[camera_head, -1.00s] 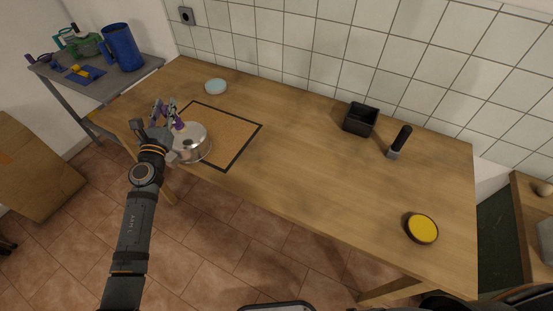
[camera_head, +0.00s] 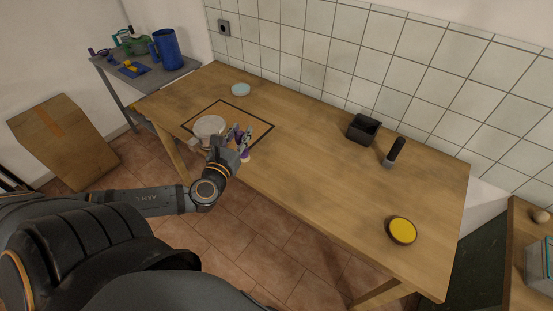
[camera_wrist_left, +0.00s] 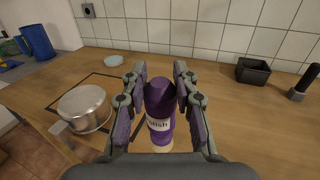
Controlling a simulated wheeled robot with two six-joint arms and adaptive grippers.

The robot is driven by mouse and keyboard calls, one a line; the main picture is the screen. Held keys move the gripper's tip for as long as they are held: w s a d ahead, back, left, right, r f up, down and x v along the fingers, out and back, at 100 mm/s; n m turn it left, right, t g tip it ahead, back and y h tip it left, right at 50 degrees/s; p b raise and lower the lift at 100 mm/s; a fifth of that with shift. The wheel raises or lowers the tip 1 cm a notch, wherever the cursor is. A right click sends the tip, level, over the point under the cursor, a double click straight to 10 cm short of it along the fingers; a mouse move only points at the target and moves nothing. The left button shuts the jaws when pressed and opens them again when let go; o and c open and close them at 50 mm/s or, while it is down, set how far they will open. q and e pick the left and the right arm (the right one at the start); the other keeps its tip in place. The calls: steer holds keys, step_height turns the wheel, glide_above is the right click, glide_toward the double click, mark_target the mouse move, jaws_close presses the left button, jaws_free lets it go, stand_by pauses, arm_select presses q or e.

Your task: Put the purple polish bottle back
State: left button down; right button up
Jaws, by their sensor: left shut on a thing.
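The purple polish bottle (camera_wrist_left: 160,108) stands upright between the fingers of my left gripper (camera_wrist_left: 160,85) in the left wrist view, with part of a white label showing. My left gripper (camera_head: 241,138) is shut on it. In the head view a bit of the bottle (camera_head: 245,156) shows below the fingers, near the front edge of the table (camera_head: 300,150). I cannot tell whether its base touches the table. A black-outlined board area (camera_head: 228,104) lies just behind the gripper. My right gripper is not in view.
A metal pot (camera_head: 209,127) stands left of my left gripper. A pale blue dish (camera_head: 240,89), a black box (camera_head: 363,128), a black-handled tool (camera_head: 394,152) and a yellow-topped round tin (camera_head: 401,230) are on the table. The table's middle is clear.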

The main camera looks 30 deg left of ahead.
arm_select(q)
steer(key=w+d+f+b, duration=0.1)
steer(key=w+f+b, duration=0.6)
steer(key=w+f, duration=0.5)
steer(key=shift+w+f+b, duration=0.3)
steer(key=shift+w, duration=0.7)
steer(key=shift+d, duration=0.1)
steer(key=shift+s+f, duration=0.1)
steer(key=c, duration=1)
jaws_free()
steer(key=shift+c, duration=0.2)
